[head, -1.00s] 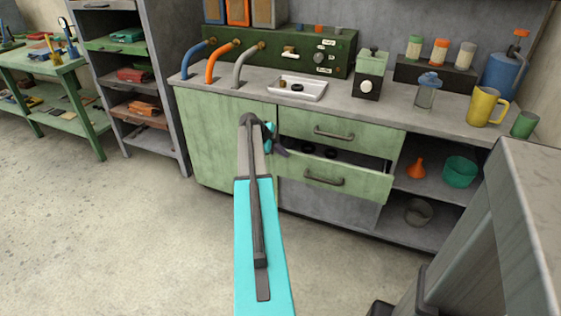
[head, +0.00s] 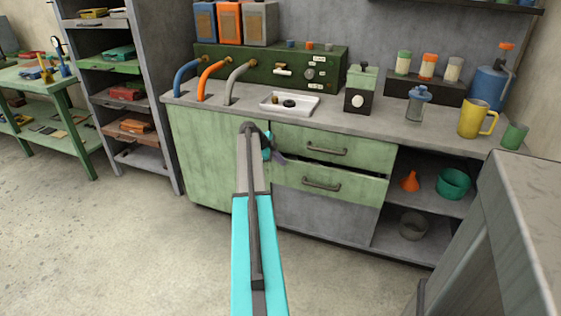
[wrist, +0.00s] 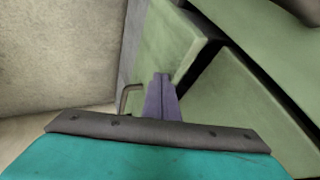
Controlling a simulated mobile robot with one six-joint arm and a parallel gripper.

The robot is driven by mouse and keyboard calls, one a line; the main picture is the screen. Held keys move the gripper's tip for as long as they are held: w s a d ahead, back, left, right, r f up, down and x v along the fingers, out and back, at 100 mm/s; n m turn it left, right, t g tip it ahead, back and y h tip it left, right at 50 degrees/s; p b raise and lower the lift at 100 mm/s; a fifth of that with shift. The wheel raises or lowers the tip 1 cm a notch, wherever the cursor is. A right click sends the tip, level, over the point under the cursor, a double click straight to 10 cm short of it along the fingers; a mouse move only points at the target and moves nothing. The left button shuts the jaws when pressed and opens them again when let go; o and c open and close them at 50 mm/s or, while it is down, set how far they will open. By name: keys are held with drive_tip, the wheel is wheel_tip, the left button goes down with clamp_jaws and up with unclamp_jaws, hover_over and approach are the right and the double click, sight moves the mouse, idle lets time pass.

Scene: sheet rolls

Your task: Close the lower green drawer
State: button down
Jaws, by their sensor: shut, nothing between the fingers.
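The lower green drawer (head: 345,186) is in the counter below the upper green drawer (head: 365,152). It stands out slightly, with a narrow dark gap above its front. Its dark handle (head: 321,185) faces the room. In the wrist view the drawer front (wrist: 165,42) shows beyond my fingers, with its handle (wrist: 130,98) to their left. My gripper (head: 282,160) is at the left end of the drawer front, near its top edge. Its purple fingers (wrist: 162,77) are together and empty. They overlap the drawer front; I cannot tell whether they touch it.
A green cabinet door (head: 212,155) is left of the drawers. Open shelves with an orange funnel (head: 410,182) and green bowl (head: 453,183) are to the right. The countertop (head: 340,118) carries a white tray (head: 270,107) and a yellow mug (head: 476,118). The floor in front is clear.

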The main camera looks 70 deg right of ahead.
drive_tip(key=shift+a, duration=0.1)
drive_tip(key=w+a+r, duration=0.3)
drive_tip(key=a+r, duration=0.5)
drive_tip(key=shift+w+a, duration=0.2)
drive_tip(key=shift+a, duration=0.15)
idle(0.4)
